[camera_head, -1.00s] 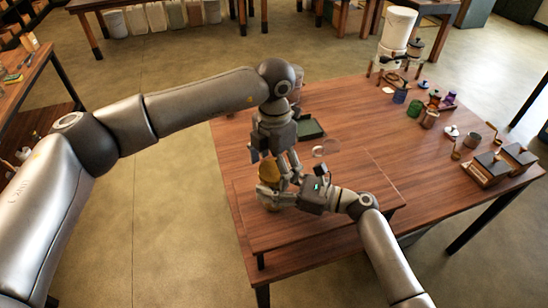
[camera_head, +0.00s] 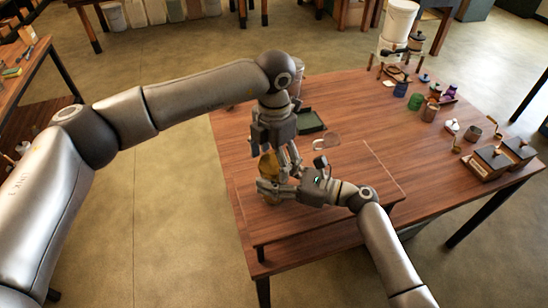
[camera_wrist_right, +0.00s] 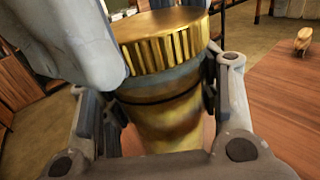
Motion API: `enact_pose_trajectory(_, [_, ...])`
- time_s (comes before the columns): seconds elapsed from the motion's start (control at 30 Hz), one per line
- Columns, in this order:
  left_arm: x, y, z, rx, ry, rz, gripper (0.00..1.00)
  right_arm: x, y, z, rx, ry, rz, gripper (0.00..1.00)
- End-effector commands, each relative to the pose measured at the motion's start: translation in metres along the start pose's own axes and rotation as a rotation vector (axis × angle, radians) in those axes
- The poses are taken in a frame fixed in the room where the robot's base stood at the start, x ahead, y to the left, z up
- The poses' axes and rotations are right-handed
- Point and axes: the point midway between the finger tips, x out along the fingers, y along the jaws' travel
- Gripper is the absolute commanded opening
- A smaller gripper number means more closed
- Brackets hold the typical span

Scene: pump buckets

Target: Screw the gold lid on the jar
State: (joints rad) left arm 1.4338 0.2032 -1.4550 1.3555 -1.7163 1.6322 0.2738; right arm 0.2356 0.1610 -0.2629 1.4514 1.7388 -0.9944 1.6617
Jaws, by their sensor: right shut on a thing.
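The gold lid (camera_wrist_right: 165,38), with a ribbed rim, sits on top of the jar (camera_wrist_right: 165,115) in the right wrist view. The jar looks yellowish-brown with a dark ring below its neck. My right gripper (camera_head: 270,188) is shut on the jar, one finger on each side of its body. My left gripper (camera_head: 286,168) points down beside the lid in the head view. One large grey part of it (camera_wrist_right: 70,40) covers the lid's left edge in the wrist view. Whether its fingers touch the lid is hidden. In the head view the grippers cover much of the jar.
The jar is over a raised wooden board (camera_head: 340,205) on the table. A clear round piece (camera_head: 326,141) and a dark green tray (camera_head: 311,121) are behind it. Cups, small bottles and wooden boxes (camera_head: 490,163) stand at the right. The board's right part is clear.

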Motion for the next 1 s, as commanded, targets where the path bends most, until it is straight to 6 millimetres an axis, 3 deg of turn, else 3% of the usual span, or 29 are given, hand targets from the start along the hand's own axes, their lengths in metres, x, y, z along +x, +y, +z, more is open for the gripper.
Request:
enact_pose_trajectory(0.47, [-0.008,0.000,0.000,0.000,-0.001,0.000,0.89,0.000,0.000,-0.001,0.002,0.001,0.000,0.00])
enact_pose_trajectory(1.0, [-0.107,0.000,0.001,0.000,-0.001,0.001,0.89,0.000,0.000,-0.001,0.002,0.001,0.000,0.00])
